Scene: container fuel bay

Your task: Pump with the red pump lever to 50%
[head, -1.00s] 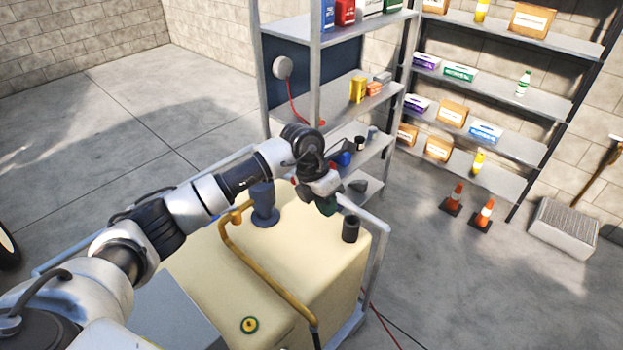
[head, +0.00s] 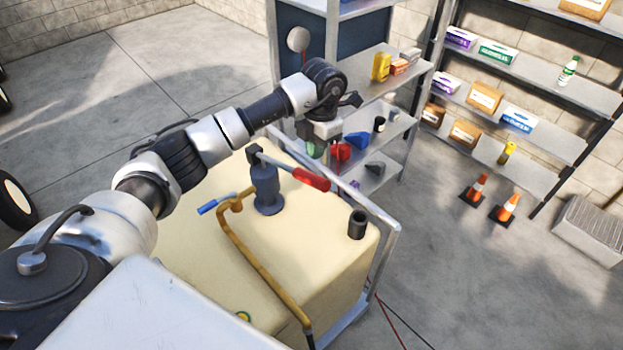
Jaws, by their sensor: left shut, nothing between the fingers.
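The red pump lever (head: 311,179) has a red grip on a grey bar and slants out to the right from the top of the dark blue-grey pump (head: 266,188). The pump stands on a cream container (head: 290,245). My left gripper (head: 324,150) is shut and empty. It hangs pointing down, just above the red grip in the head view. A small gap shows between them, and how far apart they are in depth is hard to tell. My right gripper is not in view. No percent reading shows.
A yellow-brown hose (head: 262,268) with a blue handle (head: 216,204) runs across the container. A black cap (head: 357,224) stands near its right edge, beside a grey rail (head: 384,250). Grey shelves (head: 375,128) stand behind the gripper. Orange cones (head: 506,207) stand on open floor.

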